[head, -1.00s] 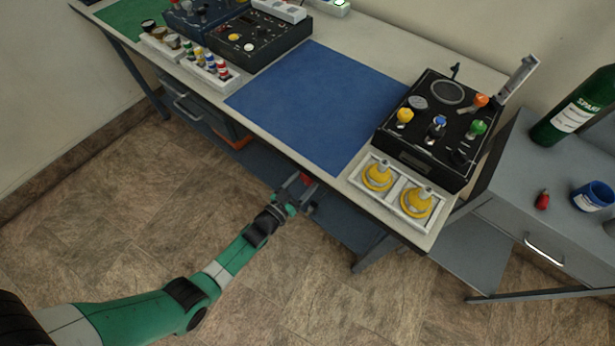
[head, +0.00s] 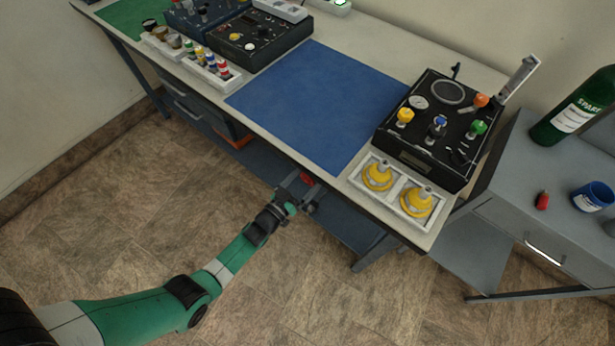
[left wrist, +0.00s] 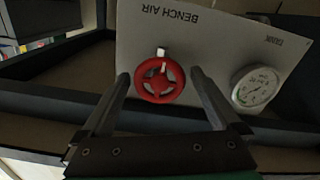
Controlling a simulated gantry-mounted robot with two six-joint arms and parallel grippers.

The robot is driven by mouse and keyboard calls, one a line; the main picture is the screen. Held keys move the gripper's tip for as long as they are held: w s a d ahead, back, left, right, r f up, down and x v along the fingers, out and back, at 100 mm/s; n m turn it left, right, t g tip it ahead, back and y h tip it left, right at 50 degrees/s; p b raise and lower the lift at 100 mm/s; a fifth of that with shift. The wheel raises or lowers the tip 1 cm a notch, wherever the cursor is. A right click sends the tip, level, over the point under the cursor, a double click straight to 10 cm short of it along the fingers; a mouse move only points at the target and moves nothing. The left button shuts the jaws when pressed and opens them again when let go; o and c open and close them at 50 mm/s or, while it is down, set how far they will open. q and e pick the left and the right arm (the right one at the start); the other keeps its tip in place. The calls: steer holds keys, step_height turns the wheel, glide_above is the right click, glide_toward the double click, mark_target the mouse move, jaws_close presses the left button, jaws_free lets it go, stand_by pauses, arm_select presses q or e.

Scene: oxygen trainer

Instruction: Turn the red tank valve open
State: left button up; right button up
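The red tank valve (left wrist: 160,90) is a round handwheel with spokes and a white mark near its top. It is on a grey panel (left wrist: 215,45) lettered "BENCH AIR", seen upside down in the left wrist view. A bit of the red valve (head: 306,179) shows under the bench's front edge in the head view. My left gripper (left wrist: 160,75) is open, with one finger on each side of the wheel and small gaps visible. Whether the fingertips reach the wheel's depth, I cannot tell. In the head view my left gripper (head: 297,190) partly hides the valve. My right gripper is not in view.
A round white gauge (left wrist: 255,87) is beside the valve on the panel. The bench (head: 270,130) overhangs the gripper, with a blue mat (head: 320,105) on top. A white tray (head: 398,200) with yellow items sits near its front edge. The floor in front is clear.

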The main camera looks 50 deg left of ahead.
arm_select(q)
steer(key=s+d+p, duration=0.1)
steer(key=s+p, duration=0.3)
steer(key=s, duration=0.7)
steer(key=shift+s+d, duration=0.25)
steer(key=shift+s, duration=0.05)
